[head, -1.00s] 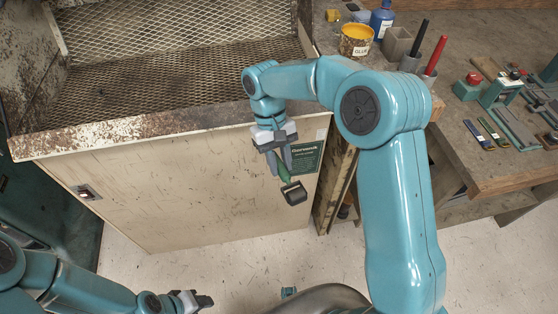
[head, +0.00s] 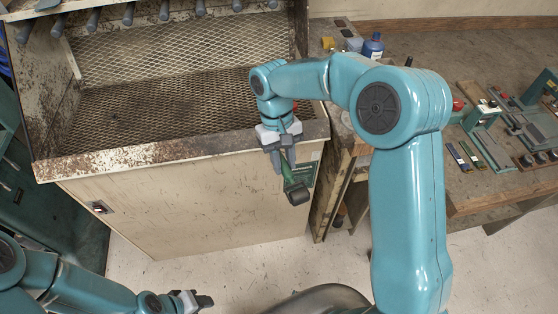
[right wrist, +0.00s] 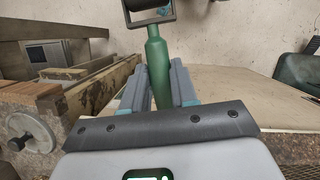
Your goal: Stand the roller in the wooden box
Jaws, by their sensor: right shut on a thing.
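The roller has a green handle (right wrist: 157,70) and a dark roller head (head: 297,194). My right gripper (head: 276,160) is shut on the handle, and the head hangs down in front of the pale cabinet. In the right wrist view the handle runs between the two grey fingers, with the head and its frame cut off by the top edge. My left gripper (head: 195,301) is low at the left, far from the roller, and I cannot tell whether it is open. I cannot make out a wooden box; my right arm hides part of the workbench.
The pale cabinet (head: 180,215) has a rusty rim and a mesh top (head: 160,110). The workbench (head: 490,185) at right carries a blue bottle (head: 373,46), a green clamp-like tool (head: 480,115) and several small tools. Several dark handles hang along the upper left. Bare floor lies in front.

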